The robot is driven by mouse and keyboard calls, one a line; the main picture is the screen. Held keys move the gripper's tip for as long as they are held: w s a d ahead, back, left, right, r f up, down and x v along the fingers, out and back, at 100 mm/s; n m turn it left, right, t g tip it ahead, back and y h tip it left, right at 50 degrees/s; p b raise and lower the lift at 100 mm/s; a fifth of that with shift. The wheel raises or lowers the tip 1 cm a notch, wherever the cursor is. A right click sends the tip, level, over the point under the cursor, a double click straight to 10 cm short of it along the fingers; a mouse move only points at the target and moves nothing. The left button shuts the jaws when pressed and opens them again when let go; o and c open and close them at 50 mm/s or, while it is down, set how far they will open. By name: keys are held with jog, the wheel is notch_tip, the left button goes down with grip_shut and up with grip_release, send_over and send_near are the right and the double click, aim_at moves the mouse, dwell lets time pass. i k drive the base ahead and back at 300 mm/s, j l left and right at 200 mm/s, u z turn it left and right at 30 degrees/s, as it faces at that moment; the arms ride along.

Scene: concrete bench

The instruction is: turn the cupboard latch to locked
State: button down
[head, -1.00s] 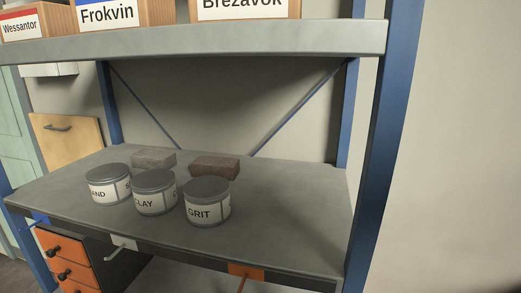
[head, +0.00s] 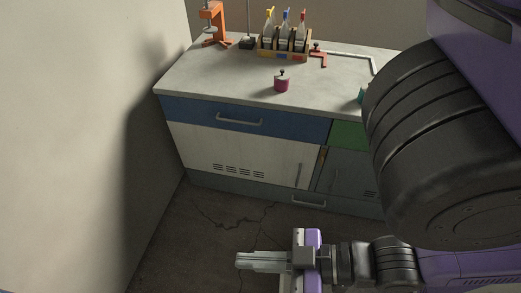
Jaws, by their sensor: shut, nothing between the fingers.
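The cupboard is a bench unit with a white door (head: 240,155) and a grey door (head: 345,172) side by side under the worktop. A small orange-brown piece (head: 322,155) sits at the top of the seam between the doors and may be the latch. It is too small to tell which way it is turned. My gripper (head: 240,261) is shut and empty, low in front of the cupboard, pointing left and apart from the doors. My arm hides the cupboard's right part.
The worktop (head: 220,75) holds an orange stand (head: 214,22), a bottle crate (head: 284,48) and a magenta pot (head: 282,82). A blue drawer (head: 240,118) is above the white door. A wall (head: 70,130) stands at left. Cracked floor (head: 200,230) lies clear before the unit.

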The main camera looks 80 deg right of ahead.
aim_at(322, 159)
jog(key=z, duration=1.5)
jog(key=k+j+z, duration=0.15)
jog(key=k+z, duration=0.55)
jog(key=i+j, duration=0.05)
